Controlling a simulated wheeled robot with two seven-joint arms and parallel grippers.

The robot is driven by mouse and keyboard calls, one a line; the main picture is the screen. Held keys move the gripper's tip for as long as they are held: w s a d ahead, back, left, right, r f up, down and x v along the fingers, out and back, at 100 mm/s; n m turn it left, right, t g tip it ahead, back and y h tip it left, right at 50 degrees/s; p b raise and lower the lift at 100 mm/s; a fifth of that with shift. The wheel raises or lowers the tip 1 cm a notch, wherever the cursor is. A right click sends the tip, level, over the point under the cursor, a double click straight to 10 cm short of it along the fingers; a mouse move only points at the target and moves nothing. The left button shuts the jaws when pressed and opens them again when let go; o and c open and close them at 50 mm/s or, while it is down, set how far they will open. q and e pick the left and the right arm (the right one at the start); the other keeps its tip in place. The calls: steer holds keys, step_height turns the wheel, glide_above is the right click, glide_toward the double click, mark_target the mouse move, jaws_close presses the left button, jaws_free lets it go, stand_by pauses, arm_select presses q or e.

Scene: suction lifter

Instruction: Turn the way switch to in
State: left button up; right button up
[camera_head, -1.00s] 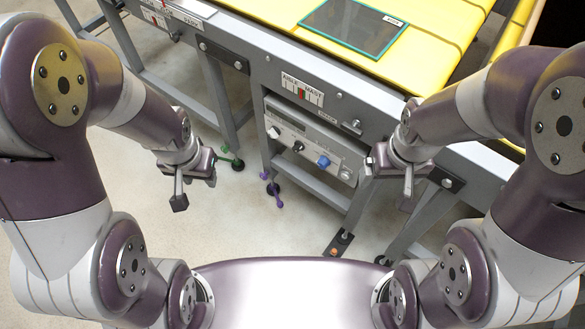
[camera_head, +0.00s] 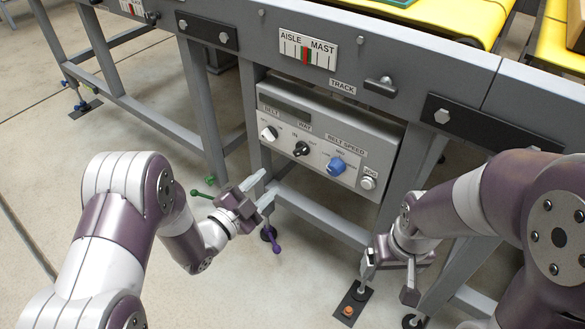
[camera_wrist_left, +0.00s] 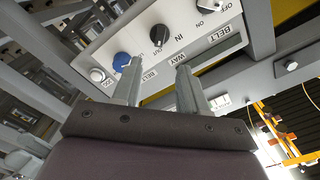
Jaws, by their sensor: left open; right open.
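The control panel (camera_head: 322,142) hangs under the belt frame. Its black way switch (camera_head: 301,149) sits between a white belt knob (camera_head: 269,133) and a blue belt speed knob (camera_head: 336,167). In the left wrist view, the way switch (camera_wrist_left: 160,35) shows beyond the fingertips, with IN and OUT marked beside it. Which mark it points at is too small to tell. My left gripper (camera_head: 266,190) is open and empty, below and left of the panel, pointing towards it and apart from the switch. My right gripper (camera_head: 389,280) is open and empty, below the panel's right end.
A round jog button (camera_head: 367,183) is at the panel's right end. Grey frame legs (camera_head: 202,110) stand beside the panel. A green lever (camera_head: 203,194) and a purple lever (camera_head: 272,236) are near my left gripper. The space before the panel's face is clear.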

mark_target(296, 154)
arm_select(q)
steer(key=b+x, duration=0.3)
steer(key=x, duration=0.8)
steer(key=shift+f, duration=0.15)
steer(key=shift+w+d, duration=0.15)
steer(key=shift+w, duration=0.05)
jaws_close()
